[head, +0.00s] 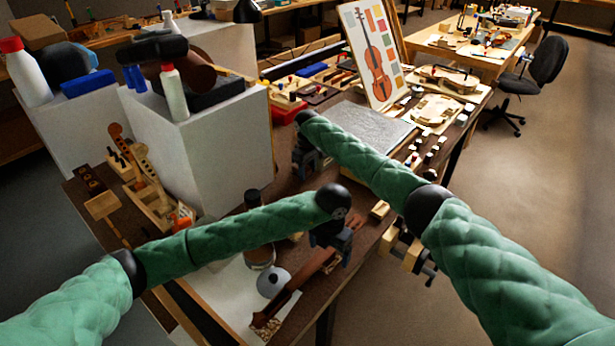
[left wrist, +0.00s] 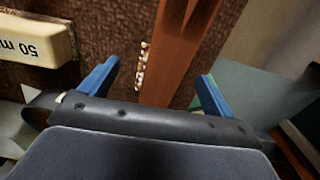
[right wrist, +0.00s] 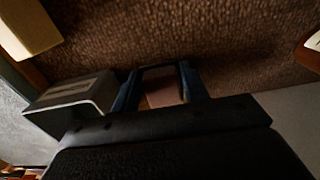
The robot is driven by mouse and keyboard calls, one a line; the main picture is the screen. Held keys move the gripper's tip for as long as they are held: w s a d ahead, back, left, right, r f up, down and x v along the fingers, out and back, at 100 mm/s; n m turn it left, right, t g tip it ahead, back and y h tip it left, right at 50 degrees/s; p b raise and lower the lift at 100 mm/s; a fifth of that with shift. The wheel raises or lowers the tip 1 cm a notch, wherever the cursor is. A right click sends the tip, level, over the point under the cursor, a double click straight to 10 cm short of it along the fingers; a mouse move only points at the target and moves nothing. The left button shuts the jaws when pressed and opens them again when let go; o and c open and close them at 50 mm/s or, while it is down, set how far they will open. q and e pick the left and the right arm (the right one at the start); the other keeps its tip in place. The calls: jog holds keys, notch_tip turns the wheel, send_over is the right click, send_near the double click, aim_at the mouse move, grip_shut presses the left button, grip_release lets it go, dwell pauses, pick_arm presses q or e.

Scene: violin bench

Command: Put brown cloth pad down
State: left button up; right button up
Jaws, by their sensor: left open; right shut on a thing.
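The brown cloth pad (right wrist: 163,92) is between the blue fingers of my right gripper (right wrist: 160,80), which is shut on it. The dark brown bench top (right wrist: 225,40) lies beyond it; I cannot tell whether the pad touches it. In the head view my right gripper (head: 310,165) is beside the grey slab, and the pad is hidden there. My left gripper (head: 342,245) is open at the near end of the bench. In the left wrist view a reddish-brown wooden neck (left wrist: 178,55) passes between the open fingers of my left gripper (left wrist: 157,85), with no clear grip.
A grey slab (head: 365,128) lies on the bench beyond my right gripper. A cream block marked 50 (left wrist: 35,38) lies near my left gripper. A large white box (head: 215,120), a dark bottle (head: 259,245) and a violin chart (head: 375,55) stand around. Small parts line the bench's right edge.

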aim_at(308, 176)
jog(key=shift+f, duration=1.35)
jog(key=shift+f, duration=0.15)
jog(key=o, duration=1)
jog(key=shift+o, duration=0.2)
notch_tip(308, 176, up, 12)
jog(key=shift+r, duration=0.15)
